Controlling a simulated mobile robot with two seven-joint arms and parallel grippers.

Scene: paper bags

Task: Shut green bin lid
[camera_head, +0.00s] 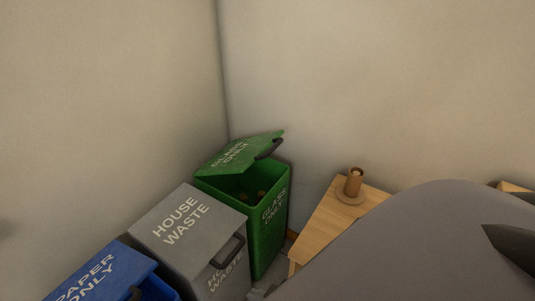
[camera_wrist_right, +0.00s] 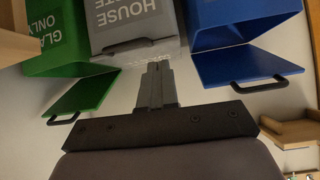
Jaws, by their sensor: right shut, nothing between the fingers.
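The green bin (camera_head: 268,225), marked GLASS ONLY, stands near the wall corner in the head view. Its green lid (camera_head: 238,152) is tilted up, with the bin's mouth open below its front edge and some brownish contents inside. A dark handle (camera_head: 269,149) is on the lid's front edge. The right wrist view shows the scene upside down, with the green lid (camera_wrist_right: 80,97) hanging open at left. My right gripper (camera_wrist_right: 157,66) is shut and empty, apart from the lid. In the head view its dark tip (camera_head: 513,246) shows at the right edge. My left gripper is not in view.
A grey HOUSE WASTE bin (camera_head: 182,222) with its lid down stands beside the green bin. A blue PAPER ONLY bin (camera_head: 100,277) is at lower left; its lid (camera_wrist_right: 250,66) is open. A wooden table (camera_head: 325,222) with a brown candle holder (camera_head: 353,182) stands right of the green bin.

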